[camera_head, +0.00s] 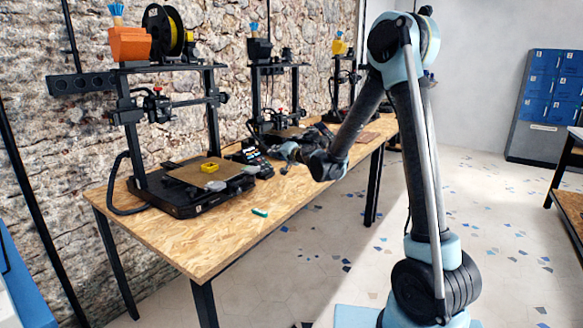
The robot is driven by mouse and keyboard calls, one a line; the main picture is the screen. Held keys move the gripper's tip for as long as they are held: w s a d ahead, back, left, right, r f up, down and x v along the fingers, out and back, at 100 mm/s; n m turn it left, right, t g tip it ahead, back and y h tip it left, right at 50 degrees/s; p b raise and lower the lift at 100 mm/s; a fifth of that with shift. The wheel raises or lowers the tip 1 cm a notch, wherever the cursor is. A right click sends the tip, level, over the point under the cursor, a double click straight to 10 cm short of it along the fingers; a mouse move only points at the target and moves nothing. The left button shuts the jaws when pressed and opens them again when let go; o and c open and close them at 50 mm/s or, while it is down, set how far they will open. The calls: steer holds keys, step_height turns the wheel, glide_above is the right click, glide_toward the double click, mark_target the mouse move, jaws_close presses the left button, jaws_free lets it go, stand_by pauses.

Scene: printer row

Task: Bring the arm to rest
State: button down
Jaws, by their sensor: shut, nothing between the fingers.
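My arm (418,160) stands at the right of the view. Its upper part rises to a high elbow, and its forearm slopes down to the left toward the table. My gripper (284,153) is at the arm's end, in front of the middle of the printer row, near a small printer screen. It is shut and holds nothing. The fingers are small and dark against the printers, so their exact gap to the table is hard to tell.
A wooden table (215,235) carries a row of printers. The nearest printer (190,185) has a small yellow part (209,167) on its bed. A green object (260,212) lies near the front edge. Blue lockers (548,95) stand at the right back; floor between is clear.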

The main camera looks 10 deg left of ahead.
steer(key=s+d+n+g+h, duration=0.1)
steer(key=s+d, duration=0.3)
steer(key=d, duration=0.4)
steer(key=s+d+r+n+g+h, duration=0.1)
steer(key=s+d+h, duration=0.1)
steer(key=s+d, duration=0.4)
steer(key=s+d+n+g+h, duration=0.1)
steer(key=s+d, duration=0.2)
steer(key=d, duration=0.6)
steer(key=s+d+f+g+h, duration=0.2)
steer(key=s+d+f+h, duration=0.2)
steer(key=s+d, duration=0.9)
steer(key=s+d+f+g+h, duration=0.3)
steer(key=s+d+f, duration=0.6)
steer(key=s+d, duration=0.5)
steer(key=shift+s+m+h, duration=0.4)
steer(key=shift+s+h, duration=0.4)
steer(key=shift+s, duration=0.15)
steer(key=shift+w+f, duration=0.15)
steer(key=shift+w, duration=0.3)
